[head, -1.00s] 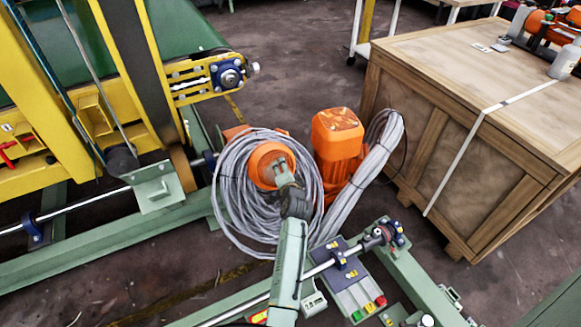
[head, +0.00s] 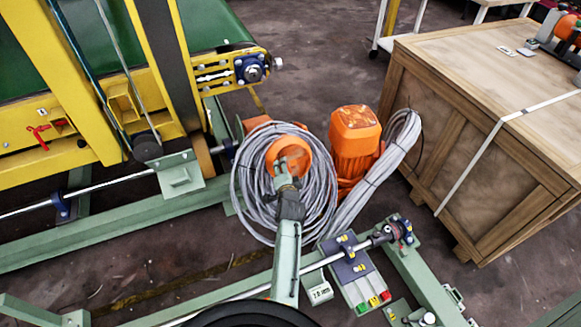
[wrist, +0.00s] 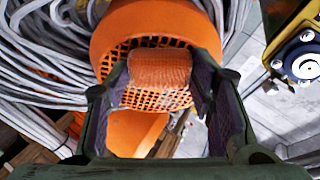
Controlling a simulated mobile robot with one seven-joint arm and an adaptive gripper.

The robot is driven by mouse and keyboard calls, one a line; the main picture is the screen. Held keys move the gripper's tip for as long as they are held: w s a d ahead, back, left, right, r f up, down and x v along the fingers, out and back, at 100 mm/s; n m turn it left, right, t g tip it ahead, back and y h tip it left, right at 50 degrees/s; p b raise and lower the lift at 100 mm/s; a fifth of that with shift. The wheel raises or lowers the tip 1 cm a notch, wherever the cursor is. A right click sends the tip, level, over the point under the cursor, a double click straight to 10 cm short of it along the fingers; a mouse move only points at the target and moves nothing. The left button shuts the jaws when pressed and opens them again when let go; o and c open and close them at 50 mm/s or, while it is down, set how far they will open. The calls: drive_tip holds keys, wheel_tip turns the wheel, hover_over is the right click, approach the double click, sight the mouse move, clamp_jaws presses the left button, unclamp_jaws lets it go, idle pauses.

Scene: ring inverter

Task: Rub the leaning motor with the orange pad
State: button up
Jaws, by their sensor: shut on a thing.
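The leaning motor (head: 303,147) is an orange round housing tilted among coiled grey cables, its open end facing up. In the wrist view its orange rim (wrist: 120,32) and dark perforated grille (wrist: 135,96) fill the upper middle. My gripper (head: 287,172) is over that end in the head view. It is shut on a rough orange pad (wrist: 160,68), which lies over the grille between the two fingers and looks to be touching it. The pad's contact face is hidden. In the head view the pad is hard to tell from the motor.
A second orange motor (head: 356,145) stands upright just right. Grey cable coils (head: 247,205) surround the leaning motor. A wooden crate (head: 470,150) is at the right, a yellow and green conveyor frame (head: 75,140) at the left. A green rail with a button box (head: 358,280) lies in front.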

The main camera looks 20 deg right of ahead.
drive_tip(key=shift+w+d+r, duration=0.4)
drive_tip(key=shift+r, duration=0.15)
drive_tip(key=shift+s+d+b, duration=0.1)
drive_tip(key=shift+d+b, duration=0.2)
drive_tip(key=shift+d, duration=0.5)
